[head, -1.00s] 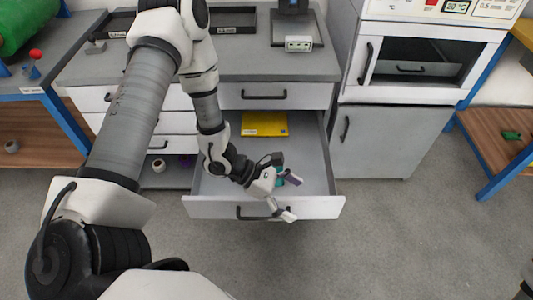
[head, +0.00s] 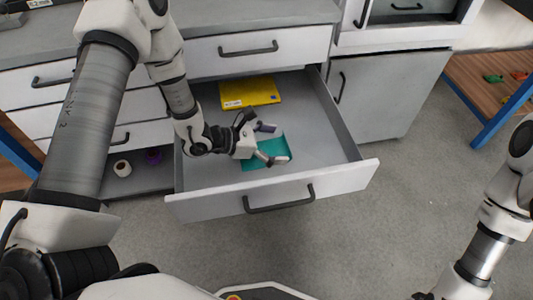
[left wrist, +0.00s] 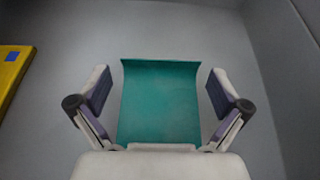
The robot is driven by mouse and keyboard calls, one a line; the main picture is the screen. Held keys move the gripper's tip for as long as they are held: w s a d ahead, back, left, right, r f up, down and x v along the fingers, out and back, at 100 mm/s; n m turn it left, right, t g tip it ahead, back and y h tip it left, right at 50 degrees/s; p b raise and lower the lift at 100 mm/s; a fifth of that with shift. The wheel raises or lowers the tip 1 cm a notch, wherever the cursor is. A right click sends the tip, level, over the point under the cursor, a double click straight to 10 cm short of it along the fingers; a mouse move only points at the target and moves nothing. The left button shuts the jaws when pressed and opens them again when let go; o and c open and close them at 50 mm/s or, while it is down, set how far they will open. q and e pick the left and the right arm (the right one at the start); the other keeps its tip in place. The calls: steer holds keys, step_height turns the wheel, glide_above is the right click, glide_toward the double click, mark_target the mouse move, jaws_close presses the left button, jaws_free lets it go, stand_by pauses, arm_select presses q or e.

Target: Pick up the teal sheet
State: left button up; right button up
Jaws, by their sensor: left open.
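The teal sheet (head: 269,156) lies flat in the open drawer, near the drawer's front. It also shows in the left wrist view (left wrist: 160,98), centred between the fingers, with its far edge a little curled. My left gripper (head: 268,143) is open and empty over the drawer, its two fingers spread one on each side of the sheet. The left wrist view shows both fingertips (left wrist: 160,92) apart from the sheet's side edges; I cannot tell their height above the drawer floor. The near part of the sheet is hidden by the gripper. My right arm shows at the right edge, but its gripper is not visible.
A yellow packet (head: 250,92) lies at the back of the drawer (head: 330,148), and its edge shows in the left wrist view (left wrist: 14,72). The drawer walls surround the gripper. A white roll (head: 122,168) and a purple roll (head: 153,155) sit on a low shelf to the left.

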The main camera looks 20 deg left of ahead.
arm_select(q)
steer(key=shift+x, duration=0.85)
steer(key=shift+s, duration=0.1)
steer(key=c, duration=0.7)
